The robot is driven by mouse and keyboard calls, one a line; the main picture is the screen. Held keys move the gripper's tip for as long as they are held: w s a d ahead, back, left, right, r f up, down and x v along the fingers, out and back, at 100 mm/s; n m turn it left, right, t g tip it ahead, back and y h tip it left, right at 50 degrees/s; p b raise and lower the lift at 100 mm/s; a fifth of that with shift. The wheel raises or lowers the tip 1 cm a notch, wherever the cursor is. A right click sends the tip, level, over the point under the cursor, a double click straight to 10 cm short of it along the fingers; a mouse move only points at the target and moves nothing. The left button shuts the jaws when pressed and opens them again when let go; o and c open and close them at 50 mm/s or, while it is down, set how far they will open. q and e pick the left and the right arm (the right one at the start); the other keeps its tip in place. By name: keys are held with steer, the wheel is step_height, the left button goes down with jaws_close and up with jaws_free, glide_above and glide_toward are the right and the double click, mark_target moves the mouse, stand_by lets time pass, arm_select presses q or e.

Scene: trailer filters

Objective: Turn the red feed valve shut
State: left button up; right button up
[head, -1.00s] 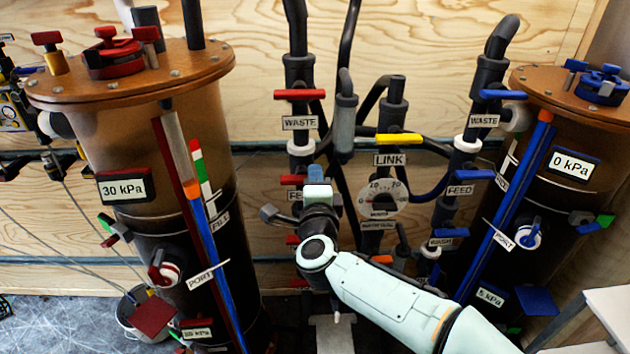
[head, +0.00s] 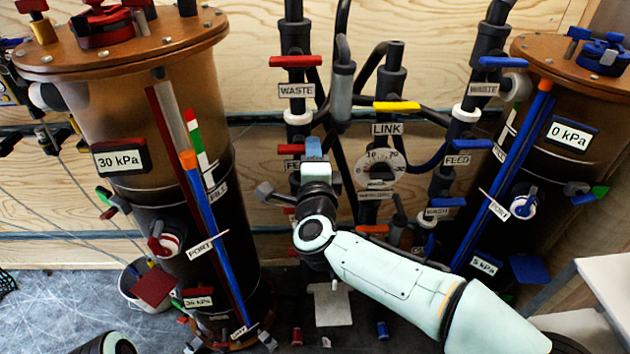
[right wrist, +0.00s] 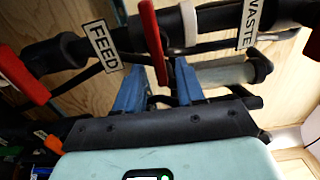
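The red feed valve handle (head: 291,149) is on the left black pipe, above its FEED label (head: 293,165), and lies crosswise to the pipe. My right gripper (head: 313,146) is in front of that pipe and hides the handle's right part. In the right wrist view the red feed handle (right wrist: 152,38) runs down between the two blue fingers of my right gripper (right wrist: 159,75). The fingers are apart, with visible gaps to the handle on both sides. The FEED label (right wrist: 103,45) is left of it there. My left gripper is not in view.
The red WASTE handle (head: 296,61) is above on the same pipe. The yellow LINK handle (head: 397,107) and a gauge (head: 379,170) are to the right. Brown filter tanks stand left (head: 130,105) and right (head: 560,80). Another red handle (right wrist: 24,76) is close by in the wrist view.

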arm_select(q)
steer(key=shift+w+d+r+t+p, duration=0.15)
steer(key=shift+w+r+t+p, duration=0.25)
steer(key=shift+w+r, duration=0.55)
arm_select(e)
steer(key=s, duration=1.1)
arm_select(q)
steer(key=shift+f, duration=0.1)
arm_select(e)
steer(key=shift+f, duration=0.1)
